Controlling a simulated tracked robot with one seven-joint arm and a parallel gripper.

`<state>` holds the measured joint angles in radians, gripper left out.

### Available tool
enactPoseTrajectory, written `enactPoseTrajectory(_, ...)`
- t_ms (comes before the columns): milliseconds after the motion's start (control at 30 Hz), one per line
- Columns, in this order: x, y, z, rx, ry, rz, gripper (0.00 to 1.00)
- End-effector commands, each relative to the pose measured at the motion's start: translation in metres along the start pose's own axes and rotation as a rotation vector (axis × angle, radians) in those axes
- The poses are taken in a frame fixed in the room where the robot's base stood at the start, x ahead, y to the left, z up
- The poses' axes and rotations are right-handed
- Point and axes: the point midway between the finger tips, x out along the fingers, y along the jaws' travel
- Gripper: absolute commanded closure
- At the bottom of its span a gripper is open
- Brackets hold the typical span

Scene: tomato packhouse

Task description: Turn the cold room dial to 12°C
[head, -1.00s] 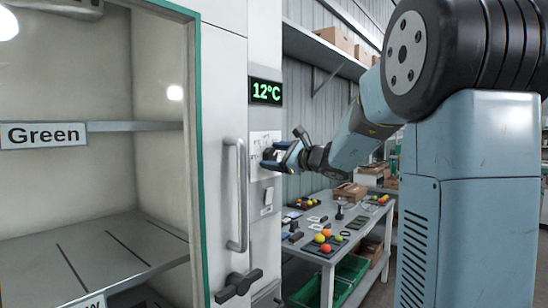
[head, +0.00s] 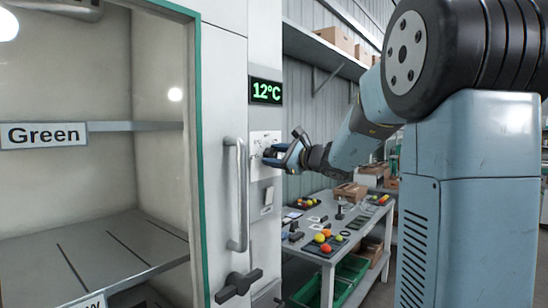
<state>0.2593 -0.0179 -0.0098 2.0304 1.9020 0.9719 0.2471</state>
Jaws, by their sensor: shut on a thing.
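The cold room display (head: 266,91) on the white door-side panel reads 12°C in green digits. Below it a pale dial plate (head: 260,138) is fixed to the panel. My gripper (head: 274,154) is at this plate with its blue fingers shut on the dial. The dial itself is mostly hidden by the fingers, so its pointer cannot be read. My arm reaches in from the right.
The cold room's upright door handle (head: 237,195) and a black latch (head: 238,285) are left of and below my gripper. A small switch plate (head: 267,197) sits under the dial. A table (head: 328,252) with tomatoes and trays stands behind, right. Shelves (head: 130,125) show inside the cold room.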

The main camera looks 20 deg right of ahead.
Motion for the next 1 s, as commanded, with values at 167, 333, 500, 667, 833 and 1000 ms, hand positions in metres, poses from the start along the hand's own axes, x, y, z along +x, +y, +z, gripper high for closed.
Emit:
enactPoseTrajectory(167,0.000,0.003,-0.002,-0.007,0.002,0.006,0.81)
enactPoseTrajectory(333,0.000,0.003,-0.002,-0.006,0.002,0.006,0.43)
enactPoseTrajectory(500,0.000,0.002,-0.001,-0.007,0.001,0.004,0.26)
enactPoseTrajectory(667,0.000,0.001,-0.001,-0.007,0.001,0.003,0.25)
enactPoseTrajectory(833,-0.003,0.001,-0.001,-0.008,0.001,0.002,0.25)
enactPoseTrajectory(1000,-0.022,0.001,-0.001,-0.008,0.002,0.001,0.25)
